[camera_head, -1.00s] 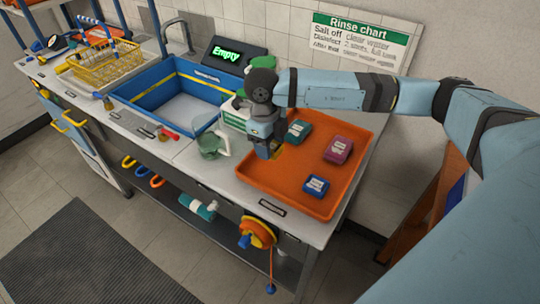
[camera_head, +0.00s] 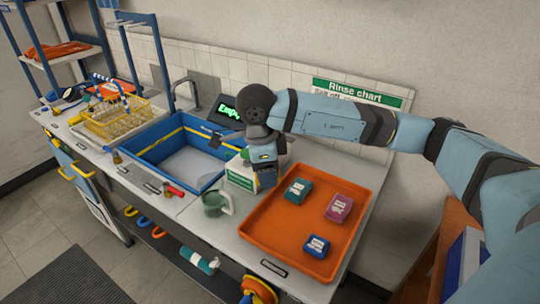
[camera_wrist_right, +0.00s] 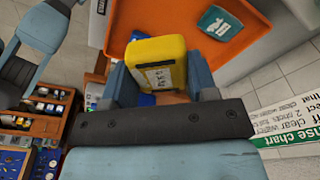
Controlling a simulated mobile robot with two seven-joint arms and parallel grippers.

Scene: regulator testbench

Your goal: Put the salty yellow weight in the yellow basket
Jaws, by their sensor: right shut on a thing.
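The yellow weight (camera_wrist_right: 157,63) has a white label and sits between the two fingers of my right gripper (camera_wrist_right: 160,80) in the right wrist view. In the head view my right gripper (camera_head: 266,180) is at the far left corner of the orange tray (camera_head: 262,240), and the weight is hidden there. The label is too small to read. The yellow basket (camera_head: 112,120) is a wire basket at the far left of the bench, beyond the blue sink. My left gripper is not in view.
Teal (camera_head: 298,191), magenta (camera_head: 338,208) and blue (camera_head: 317,246) weights lie in the tray. A greenish mug (camera_head: 216,203) and a white-green box (camera_head: 241,175) stand left of it. The blue sink (camera_head: 182,160) with its tap (camera_head: 183,92) lies between tray and basket.

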